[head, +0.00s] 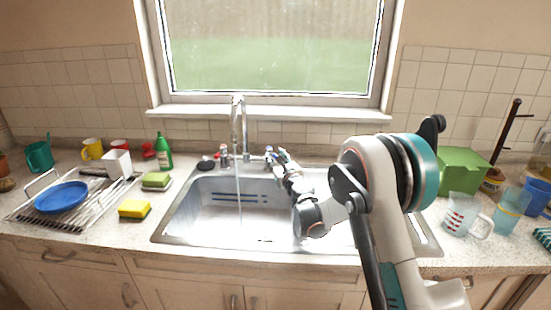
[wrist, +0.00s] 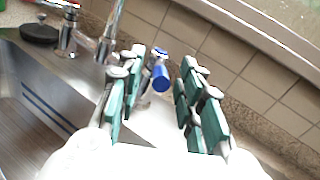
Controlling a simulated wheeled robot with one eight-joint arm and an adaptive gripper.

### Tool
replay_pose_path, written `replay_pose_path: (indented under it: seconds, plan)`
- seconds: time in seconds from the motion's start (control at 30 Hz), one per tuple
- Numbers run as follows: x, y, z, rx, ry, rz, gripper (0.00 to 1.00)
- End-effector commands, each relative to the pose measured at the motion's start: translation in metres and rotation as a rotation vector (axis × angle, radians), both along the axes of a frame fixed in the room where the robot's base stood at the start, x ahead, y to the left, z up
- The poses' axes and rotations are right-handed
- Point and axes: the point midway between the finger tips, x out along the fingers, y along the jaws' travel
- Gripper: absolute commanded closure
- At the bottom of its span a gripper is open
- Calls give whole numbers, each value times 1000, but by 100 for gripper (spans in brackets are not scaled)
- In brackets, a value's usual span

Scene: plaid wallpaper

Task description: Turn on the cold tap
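The cold tap (head: 268,151) has a blue handle and stands right of the tall chrome spout (head: 238,118) behind the sink. In the wrist view its blue handle (wrist: 160,76) shows between the two green-padded fingers of my gripper (wrist: 163,62), nearer the left finger. My gripper (head: 281,157) is open, and nothing is held in it. In the head view it is close to the cold tap and partly covers its right side. I cannot tell whether a finger touches the handle. A thin stream of water (head: 239,195) falls from the spout into the sink.
The red-marked tap (head: 223,152) is left of the spout, near a dark round object (head: 206,164). The steel sink basin (head: 170,228) is below. The tiled wall and window sill (head: 270,113) are close behind. A green box (head: 462,168) and cups stand at the right.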

Motion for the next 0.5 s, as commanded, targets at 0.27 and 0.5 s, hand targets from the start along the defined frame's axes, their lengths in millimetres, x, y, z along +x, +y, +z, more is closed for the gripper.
replay_pose_path:
  seconds: [0.27,0.5]
  plan:
    - [-52,-20,0,0,0,0,66]
    - [-88,-34,0,0,0,-1,66]
